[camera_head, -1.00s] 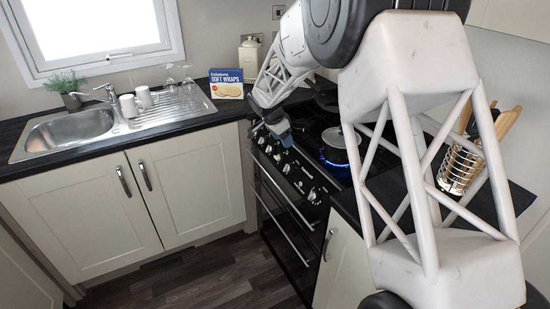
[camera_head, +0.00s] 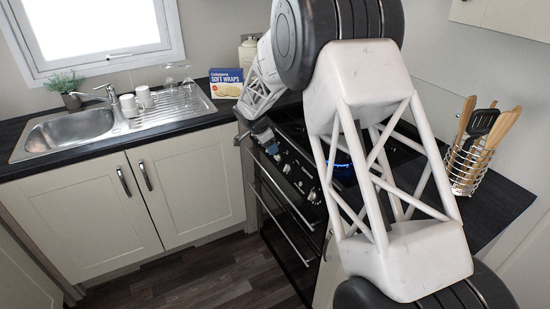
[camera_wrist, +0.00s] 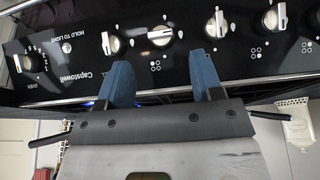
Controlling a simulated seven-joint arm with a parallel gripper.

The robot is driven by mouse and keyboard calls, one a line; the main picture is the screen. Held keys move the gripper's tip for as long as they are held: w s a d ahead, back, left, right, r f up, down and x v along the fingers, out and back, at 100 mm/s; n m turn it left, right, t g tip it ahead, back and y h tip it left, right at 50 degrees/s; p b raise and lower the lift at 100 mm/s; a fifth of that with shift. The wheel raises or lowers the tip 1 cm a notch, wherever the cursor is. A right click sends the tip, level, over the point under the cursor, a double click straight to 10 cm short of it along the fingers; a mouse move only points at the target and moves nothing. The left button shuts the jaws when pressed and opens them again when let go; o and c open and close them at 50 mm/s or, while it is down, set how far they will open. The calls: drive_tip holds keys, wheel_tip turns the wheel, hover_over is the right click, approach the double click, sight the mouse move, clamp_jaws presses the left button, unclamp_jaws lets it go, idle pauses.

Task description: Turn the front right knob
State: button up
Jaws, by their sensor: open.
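The cooker's black control panel (camera_head: 290,165) runs along its front edge in the head view, with several pale knobs. In the wrist view the panel appears upside down, with a row of silver knobs: one by the oven marking (camera_wrist: 22,62), then one knob (camera_wrist: 110,42), another (camera_wrist: 160,35), a fourth (camera_wrist: 217,25) and a fifth (camera_wrist: 275,18). Which one is the front right knob I cannot tell for sure. My gripper (camera_wrist: 163,75) is open, its two blue fingers apart and no object between them. In the head view my gripper (camera_head: 262,130) is at the panel's far left end.
A blue flame (camera_head: 341,169) burns on the hob, partly behind my arm. A soft wraps box (camera_head: 226,83) stands on the counter by the sink (camera_head: 68,130). A wire utensil holder (camera_head: 466,170) stands right of the hob. The floor before the cooker is clear.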

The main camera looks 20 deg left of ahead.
sight(276, 158)
drive_tip(key=shift+x, duration=3.6)
drive_tip(key=c, duration=0.9)
